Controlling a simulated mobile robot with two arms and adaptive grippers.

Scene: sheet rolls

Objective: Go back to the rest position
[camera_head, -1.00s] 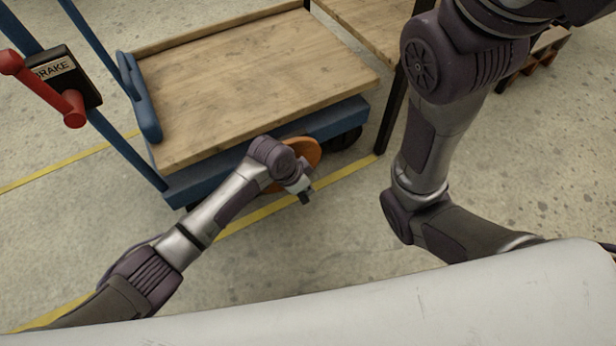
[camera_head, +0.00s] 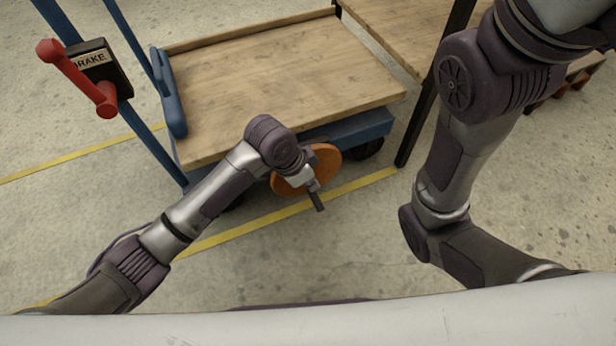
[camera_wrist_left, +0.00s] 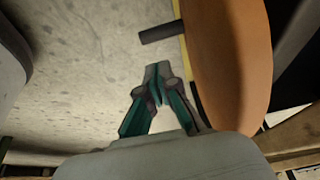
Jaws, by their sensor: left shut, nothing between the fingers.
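My left arm comes in from the left in the head view, and its gripper (camera_head: 311,184) is beside an orange wheel (camera_head: 328,160) at the front edge of the blue cart. In the left wrist view the gripper (camera_wrist_left: 156,80) is shut, its fingertips together and empty. The orange wheel (camera_wrist_left: 228,60) stands close to the right of the fingers, with a dark peg-like handle (camera_wrist_left: 160,32) jutting from it beyond the fingertips. The gripper looks apart from both. My right arm (camera_head: 455,160) is bent at the right of the head view; its gripper is out of sight.
The wooden-topped blue cart (camera_head: 275,75) is bare. A red brake lever (camera_head: 75,78) stands at its left. A second wooden surface (camera_head: 405,30) lies behind. A white surface (camera_head: 300,330) crosses the bottom. Concrete floor (camera_head: 330,255) in front is clear, with yellow lines.

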